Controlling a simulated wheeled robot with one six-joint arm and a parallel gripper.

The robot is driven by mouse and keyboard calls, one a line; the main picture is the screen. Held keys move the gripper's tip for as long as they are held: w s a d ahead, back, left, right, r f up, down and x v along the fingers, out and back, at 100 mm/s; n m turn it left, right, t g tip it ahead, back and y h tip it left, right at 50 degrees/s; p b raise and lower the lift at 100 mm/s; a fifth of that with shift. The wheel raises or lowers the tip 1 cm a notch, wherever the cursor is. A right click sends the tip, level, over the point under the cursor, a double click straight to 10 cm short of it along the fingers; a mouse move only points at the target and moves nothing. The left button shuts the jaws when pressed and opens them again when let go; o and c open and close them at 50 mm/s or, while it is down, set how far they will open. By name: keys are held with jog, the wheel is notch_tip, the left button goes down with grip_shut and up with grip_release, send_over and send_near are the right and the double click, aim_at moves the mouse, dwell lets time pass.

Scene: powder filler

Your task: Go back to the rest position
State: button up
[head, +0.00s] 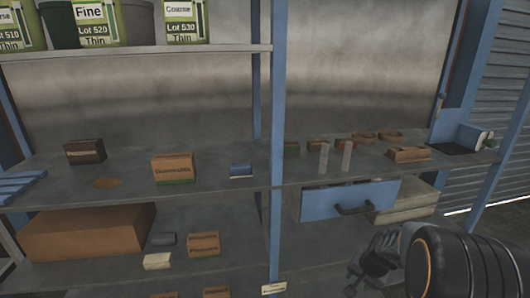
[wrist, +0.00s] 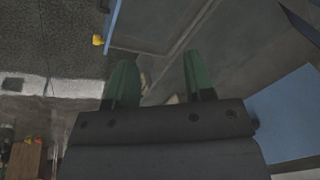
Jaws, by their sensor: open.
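My gripper (head: 362,272) shows at the lower right of the head view, in front of the shelf rack and below the blue drawer. In the wrist view my gripper (wrist: 158,82) has two green fingers spread well apart. My dark rounded wrist and forearm fill the lower right corner of the head view. The gripper is open and empty.
A middle shelf (head: 230,178) holds boxes, including a cardboard box (head: 173,169) and a dark box (head: 84,152). A blue drawer (head: 350,200) with a black handle hangs under it. A blue post (head: 277,120) divides the rack. Labelled containers (head: 97,22) stand on the top shelf.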

jog(key=s+a+r+n+p, duration=0.2)
jog(key=s+a+r+p, duration=0.2)
jog(key=r, duration=0.6)
jog(key=s+a+r+n+p, duration=0.3)
jog(key=s+a+r+p, duration=0.1)
jog(key=r, duration=0.5)
jog(key=s+a+r+n+h+p, duration=0.1)
jog(key=s+a+r+n+p, duration=0.2)
jog(key=s+r+p, duration=0.3)
notch_tip(320, 180, up, 5)
jog(key=shift+s+a+f+t, duration=0.15)
jog(key=shift+s+a+t, duration=0.15)
jog(key=shift+a, duration=0.15)
